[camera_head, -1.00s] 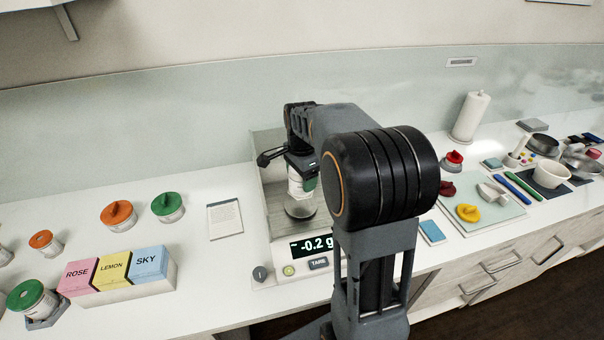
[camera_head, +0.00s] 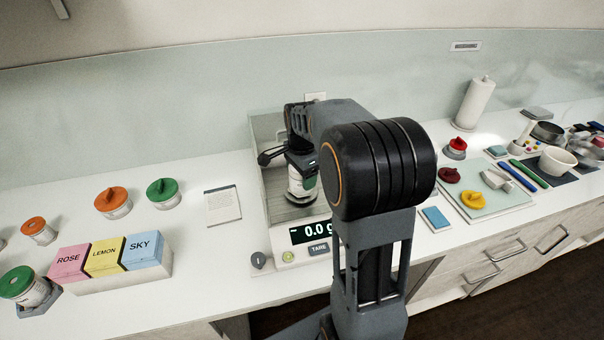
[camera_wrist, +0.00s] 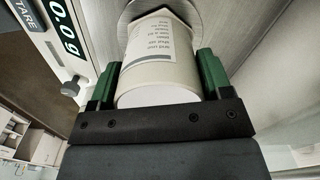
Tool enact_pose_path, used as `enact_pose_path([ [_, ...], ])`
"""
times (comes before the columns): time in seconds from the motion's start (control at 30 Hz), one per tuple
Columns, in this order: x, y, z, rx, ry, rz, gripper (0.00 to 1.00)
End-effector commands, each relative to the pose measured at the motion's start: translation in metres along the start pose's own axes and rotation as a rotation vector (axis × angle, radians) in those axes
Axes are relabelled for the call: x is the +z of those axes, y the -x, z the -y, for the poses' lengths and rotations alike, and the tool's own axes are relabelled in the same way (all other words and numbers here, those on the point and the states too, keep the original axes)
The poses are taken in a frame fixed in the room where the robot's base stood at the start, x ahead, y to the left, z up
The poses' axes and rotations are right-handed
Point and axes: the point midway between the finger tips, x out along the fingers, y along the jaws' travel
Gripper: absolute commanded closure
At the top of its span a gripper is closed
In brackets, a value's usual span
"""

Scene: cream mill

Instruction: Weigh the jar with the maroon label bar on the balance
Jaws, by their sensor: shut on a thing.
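A white jar (camera_head: 297,188) with a printed label is held inside the balance (camera_head: 284,249), low over its round pan. In the wrist view the jar (camera_wrist: 160,62) lies between the two green jaws of my gripper (camera_wrist: 157,80), which is shut on it. The round pan (camera_wrist: 128,14) shows just beyond the jar's far end. I cannot tell whether the jar touches the pan. The label side in view has lines of text; no maroon bar shows. The balance's display (camera_head: 311,232) reads 0.0 g. My arm hides the balance's right side.
Jars with orange (camera_head: 113,199) and green (camera_head: 162,192) lids stand to the left, behind the ROSE, LEMON and SKY boxes (camera_head: 106,260). A card (camera_head: 222,205) lies beside the balance. A tray (camera_head: 507,205) with coloured lids is at the right.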

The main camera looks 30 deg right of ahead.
Motion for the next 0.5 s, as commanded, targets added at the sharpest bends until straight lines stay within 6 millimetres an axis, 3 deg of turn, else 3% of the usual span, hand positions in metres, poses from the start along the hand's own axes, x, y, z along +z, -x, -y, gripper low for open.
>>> enact_pose_path([
  [0.5,-0.0001,-0.0048,0.0000,0.000,0.000,0.000,0.53],
])
